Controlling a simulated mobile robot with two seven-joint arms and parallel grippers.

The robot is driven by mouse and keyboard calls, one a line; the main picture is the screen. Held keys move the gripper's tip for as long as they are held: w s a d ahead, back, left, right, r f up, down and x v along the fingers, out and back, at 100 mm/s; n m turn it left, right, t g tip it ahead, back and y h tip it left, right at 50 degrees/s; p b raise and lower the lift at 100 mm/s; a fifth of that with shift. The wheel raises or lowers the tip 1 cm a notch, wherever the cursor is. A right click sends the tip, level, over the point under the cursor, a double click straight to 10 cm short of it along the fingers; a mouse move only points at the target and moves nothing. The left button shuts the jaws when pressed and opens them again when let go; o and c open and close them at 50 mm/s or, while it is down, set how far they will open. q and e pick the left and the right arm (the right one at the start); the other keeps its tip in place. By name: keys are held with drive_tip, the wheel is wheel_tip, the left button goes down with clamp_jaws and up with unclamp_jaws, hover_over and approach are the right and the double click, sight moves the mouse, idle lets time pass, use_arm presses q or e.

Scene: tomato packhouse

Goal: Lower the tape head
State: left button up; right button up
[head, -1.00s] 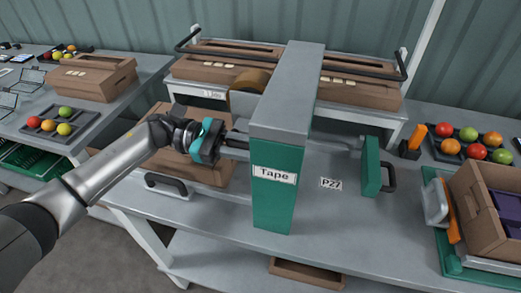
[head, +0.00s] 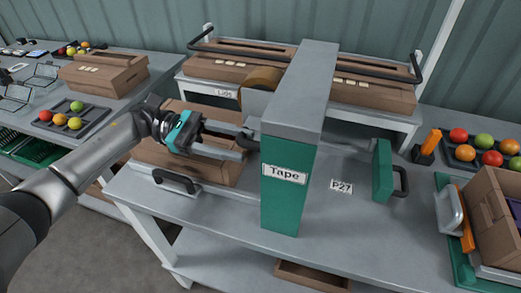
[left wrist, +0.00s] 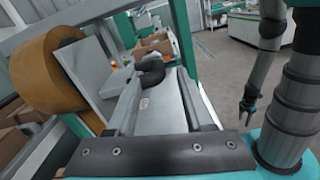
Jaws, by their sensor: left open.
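The tape machine has a grey top beam (head: 305,85) and a green front post (head: 288,200) labelled "Tape". A brown tape roll (head: 264,77) sits on its left side; it also shows in the left wrist view (left wrist: 40,70). My left gripper (head: 240,146) is open at the left side of the post, fingers pointing right. In the left wrist view a black curved handle (left wrist: 150,73) lies near and between the fingertips; I cannot tell whether they touch it. My right gripper (left wrist: 249,106) hangs well away at the right of that view, too small to judge.
A brown carton (head: 200,150) lies on the bench behind the left gripper. A black-handled green plate (head: 383,170) stands right of the post. Lid boxes (head: 375,97) sit on the raised shelf behind.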

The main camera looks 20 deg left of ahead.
use_arm(q)
drive_tip(key=a, duration=0.4)
drive_tip(key=shift+w+a+b, duration=0.1)
drive_tip(key=shift+a+b, duration=0.1)
drive_tip(key=shift+b, duration=0.15)
drive_tip(key=shift+a, duration=0.4)
use_arm(e)
drive_tip(key=shift+w+d+f, duration=0.25)
drive_tip(key=shift+w+d, duration=0.1)
drive_tip(key=shift+w, duration=0.15)
drive_tip(key=shift+w+d+f, duration=0.2)
drive_tip(key=shift+w+d, duration=0.1)
drive_tip(key=shift+w, duration=0.2)
drive_tip(key=shift+s, duration=0.15)
